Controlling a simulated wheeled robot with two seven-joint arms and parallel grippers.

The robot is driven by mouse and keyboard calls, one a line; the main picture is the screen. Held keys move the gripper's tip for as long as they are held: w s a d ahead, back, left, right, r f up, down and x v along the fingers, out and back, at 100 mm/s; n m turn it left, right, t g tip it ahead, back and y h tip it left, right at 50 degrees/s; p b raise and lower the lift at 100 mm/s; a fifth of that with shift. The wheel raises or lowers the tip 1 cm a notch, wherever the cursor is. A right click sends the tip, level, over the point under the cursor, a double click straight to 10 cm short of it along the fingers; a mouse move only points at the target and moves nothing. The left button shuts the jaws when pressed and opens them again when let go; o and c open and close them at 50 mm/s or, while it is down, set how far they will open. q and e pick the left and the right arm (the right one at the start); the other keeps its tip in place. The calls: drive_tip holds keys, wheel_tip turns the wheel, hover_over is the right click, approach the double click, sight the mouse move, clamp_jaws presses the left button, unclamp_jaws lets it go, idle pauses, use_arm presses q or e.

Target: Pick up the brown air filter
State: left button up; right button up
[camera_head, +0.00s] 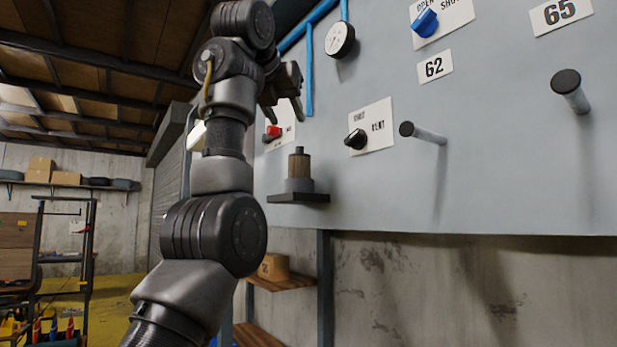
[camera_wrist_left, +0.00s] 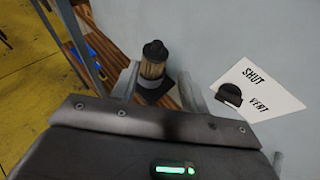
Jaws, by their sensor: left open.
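The brown air filter (camera_head: 299,166) is a small upright cylinder with a dark stub on top. It stands in a grey base on a small dark shelf (camera_head: 300,198) fixed to the grey panel. My left gripper (camera_head: 284,108) is open above and left of the filter in the head view, near the panel. In the left wrist view the filter (camera_wrist_left: 153,62) shows beyond my left gripper (camera_wrist_left: 160,88), between its two fingers. The fingers appear apart from it and nothing is held. My right gripper is not in view.
The grey panel (camera_head: 480,180) carries a black knob (camera_head: 356,139) marked VENT, a red knob (camera_head: 272,132), a gauge (camera_head: 340,39) and a blue knob (camera_head: 425,22). Two pegs (camera_head: 423,133) stick out at right. A wooden shelf with a box (camera_head: 272,267) is below.

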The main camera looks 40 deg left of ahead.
sight(297, 153)
use_arm(q)
drive_tip(key=p+x, duration=1)
drive_tip(key=shift+a, duration=0.35)
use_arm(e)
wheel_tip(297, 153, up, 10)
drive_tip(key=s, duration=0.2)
use_arm(q)
drive_tip(key=shift+d, duration=0.1)
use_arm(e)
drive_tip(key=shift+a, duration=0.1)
use_arm(q)
drive_tip(key=shift+f, duration=0.1)
drive_tip(key=c, duration=0.6)
clamp_jaws()
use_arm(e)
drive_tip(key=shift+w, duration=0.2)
